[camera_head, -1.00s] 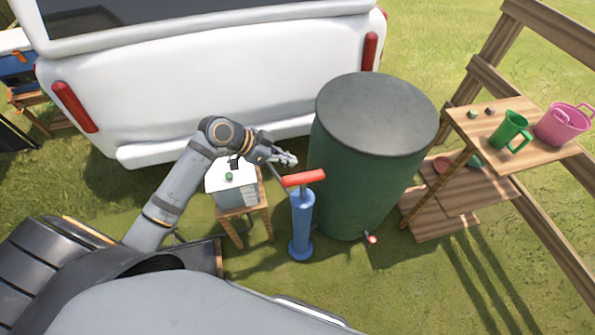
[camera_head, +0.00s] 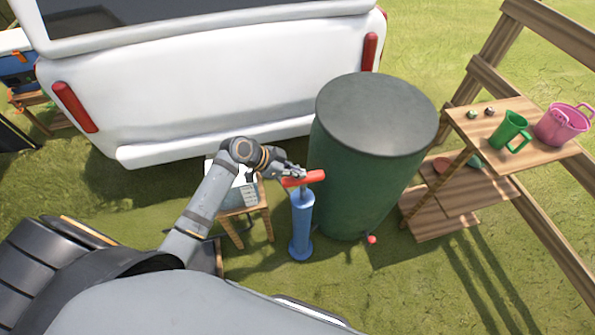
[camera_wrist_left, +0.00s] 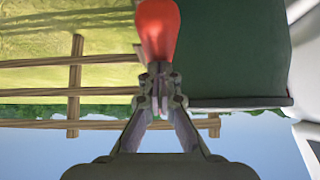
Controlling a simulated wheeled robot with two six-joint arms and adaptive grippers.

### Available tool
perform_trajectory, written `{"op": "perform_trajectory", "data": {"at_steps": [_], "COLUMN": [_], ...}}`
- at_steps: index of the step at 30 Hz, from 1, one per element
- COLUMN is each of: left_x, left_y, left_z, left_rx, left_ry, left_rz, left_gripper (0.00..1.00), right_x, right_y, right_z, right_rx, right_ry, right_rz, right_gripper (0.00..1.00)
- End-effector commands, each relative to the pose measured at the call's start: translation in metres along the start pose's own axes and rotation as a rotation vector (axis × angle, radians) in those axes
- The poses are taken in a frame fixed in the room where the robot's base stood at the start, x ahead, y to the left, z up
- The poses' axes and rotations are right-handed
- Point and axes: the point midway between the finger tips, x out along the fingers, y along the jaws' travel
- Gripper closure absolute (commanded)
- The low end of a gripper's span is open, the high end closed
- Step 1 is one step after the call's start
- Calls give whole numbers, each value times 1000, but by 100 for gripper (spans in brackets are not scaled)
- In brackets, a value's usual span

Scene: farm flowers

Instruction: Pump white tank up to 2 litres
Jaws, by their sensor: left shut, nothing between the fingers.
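The white tank (camera_head: 243,198) stands on a small wooden stool (camera_head: 234,225). My left arm hides much of its top, and I cannot read its level. A blue hand pump (camera_head: 301,228) stands upright on the grass to the right of the stool. Its red handle (camera_head: 314,176) sits just above the blue cylinder. My left gripper (camera_head: 296,173) is shut and empty at the left end of the handle. In the left wrist view, the closed fingertips (camera_wrist_left: 160,88) are at the end of the red handle (camera_wrist_left: 158,28); I cannot tell whether they touch.
A large green barrel (camera_head: 365,185) stands right behind the pump, with a red-tipped tap (camera_head: 371,239) low down. A white vehicle (camera_head: 215,85) is behind. Front grass is open.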

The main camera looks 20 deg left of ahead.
Motion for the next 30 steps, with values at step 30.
{"op": "perform_trajectory", "data": {"at_steps": [30], "left_x": [47], "left_y": [-4], "left_z": [43], "left_rx": [-7], "left_ry": [-3], "left_rz": [-3], "left_gripper": [100], "right_x": [37], "right_y": [-3], "right_z": [2], "right_rx": [0], "right_ry": [3], "right_rz": [0], "right_gripper": [0]}}
